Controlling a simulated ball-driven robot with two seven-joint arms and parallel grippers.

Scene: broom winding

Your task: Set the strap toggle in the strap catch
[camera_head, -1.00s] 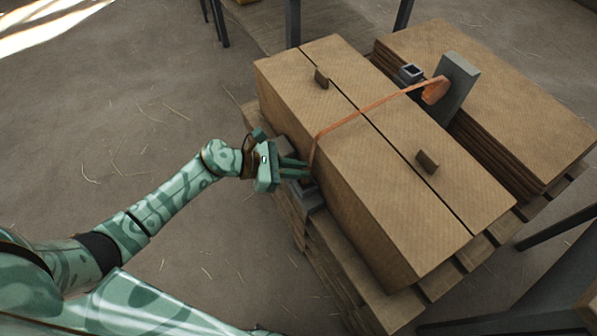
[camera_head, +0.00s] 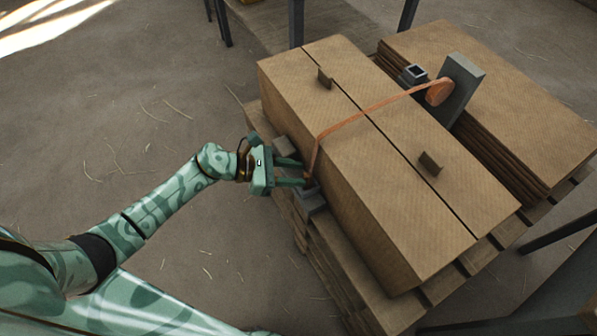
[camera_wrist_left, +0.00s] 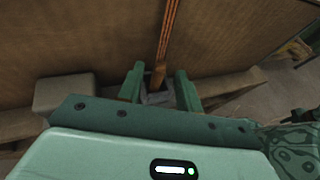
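The orange strap (camera_head: 365,112) runs over the cardboard boxes from an orange reel (camera_head: 438,91) on a grey post to my left gripper. In the left wrist view the strap (camera_wrist_left: 168,35) hangs down the box side to a small brown toggle (camera_wrist_left: 158,74). The toggle sits at a grey catch (camera_wrist_left: 155,98), partly hidden behind my gripper; I cannot tell how far it is seated. My left gripper (camera_head: 303,173) is open; in the wrist view its fingers (camera_wrist_left: 158,85) stand on either side of the toggle with gaps. My right gripper is out of view.
The two long boxes (camera_head: 400,200) stand on a wooden pallet (camera_head: 375,312). A stack of flat cardboard (camera_head: 520,110) lies to the right. Grey blocks stick out by the pallet's left edge. Open floor (camera_head: 140,90) lies left.

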